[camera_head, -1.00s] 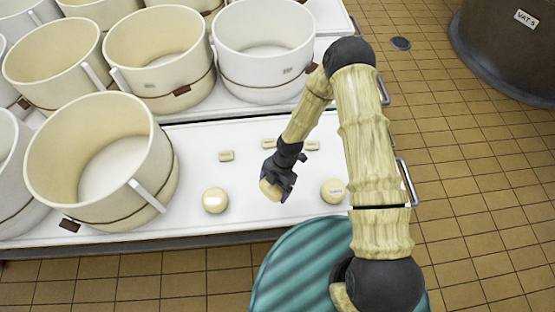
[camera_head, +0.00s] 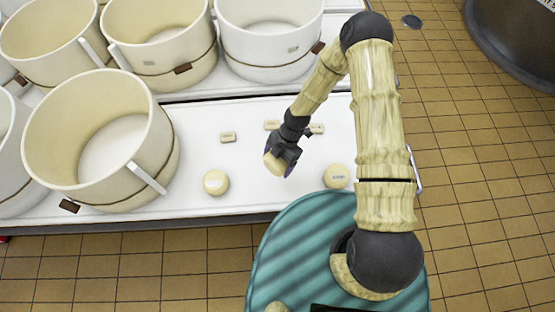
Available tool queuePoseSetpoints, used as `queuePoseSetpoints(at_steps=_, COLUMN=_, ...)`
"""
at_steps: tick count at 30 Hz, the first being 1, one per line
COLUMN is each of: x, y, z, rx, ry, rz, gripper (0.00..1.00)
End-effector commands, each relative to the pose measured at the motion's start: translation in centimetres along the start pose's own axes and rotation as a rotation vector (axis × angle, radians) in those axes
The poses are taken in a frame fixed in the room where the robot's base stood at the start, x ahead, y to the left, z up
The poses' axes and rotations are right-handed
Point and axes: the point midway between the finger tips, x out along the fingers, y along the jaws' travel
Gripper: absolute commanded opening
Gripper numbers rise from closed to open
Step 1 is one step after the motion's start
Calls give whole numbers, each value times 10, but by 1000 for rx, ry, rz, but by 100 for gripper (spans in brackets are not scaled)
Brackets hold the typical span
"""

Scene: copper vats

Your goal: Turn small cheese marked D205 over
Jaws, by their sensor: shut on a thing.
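My gripper (camera_head: 283,160) is shut on a small pale-yellow cheese (camera_head: 273,166) and holds it tilted, seemingly just above the white table (camera_head: 250,196). No label shows on the held cheese, and its far side is hidden by the fingers. A second small round cheese (camera_head: 216,182) lies flat to the left, with a pale label on top. A third small cheese (camera_head: 336,176) lies flat to the right, near the table's front edge, with a label on top. The marks on these labels are too small to read for certain.
Several small blocks, one of them a tan block (camera_head: 228,137), lie behind the cheeses. A large cream vat (camera_head: 62,160) stands on the left, with more tubs behind. My teal base is in front. The table between the two flat cheeses is clear.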

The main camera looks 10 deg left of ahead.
Motion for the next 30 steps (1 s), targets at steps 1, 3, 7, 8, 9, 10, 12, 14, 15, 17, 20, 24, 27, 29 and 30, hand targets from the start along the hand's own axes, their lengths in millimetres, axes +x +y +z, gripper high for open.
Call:
queuePoseSetpoints(at_steps=1, x=6, y=0, z=2, rx=0, ry=0, rz=0, gripper=48)
queuePoseSetpoints(at_steps=3, x=11, y=0, z=4, rx=0, ry=0, rz=1, gripper=48)
queuePoseSetpoints(at_steps=7, x=21, y=0, z=8, rx=-2, ry=-1, rz=1, gripper=48)
queuePoseSetpoints(at_steps=8, x=23, y=0, z=9, rx=-2, ry=0, rz=1, gripper=48)
queuePoseSetpoints(at_steps=9, x=26, y=0, z=10, rx=-1, ry=0, rz=0, gripper=48)
queuePoseSetpoints(at_steps=10, x=28, y=0, z=11, rx=-1, ry=0, rz=0, gripper=48)
queuePoseSetpoints(at_steps=12, x=33, y=0, z=13, rx=0, ry=0, rz=0, gripper=48)
queuePoseSetpoints(at_steps=14, x=38, y=0, z=15, rx=-1, ry=0, rz=-1, gripper=48)
queuePoseSetpoints(at_steps=15, x=40, y=0, z=16, rx=-1, ry=0, rz=-1, gripper=48)
queuePoseSetpoints(at_steps=17, x=45, y=0, z=18, rx=-2, ry=0, rz=-1, gripper=48)
queuePoseSetpoints(at_steps=20, x=51, y=0, z=21, rx=-1, ry=-1, rz=0, gripper=48)
queuePoseSetpoints(at_steps=24, x=58, y=0, z=24, rx=-1, ry=-1, rz=0, gripper=48)
queuePoseSetpoints(at_steps=27, x=61, y=0, z=25, rx=-1, ry=-1, rz=0, gripper=48)
queuePoseSetpoints(at_steps=29, x=61, y=0, z=25, rx=-2, ry=-1, rz=0, gripper=48)
queuePoseSetpoints(at_steps=30, x=61, y=0, z=25, rx=-2, ry=-1, rz=0, gripper=48)
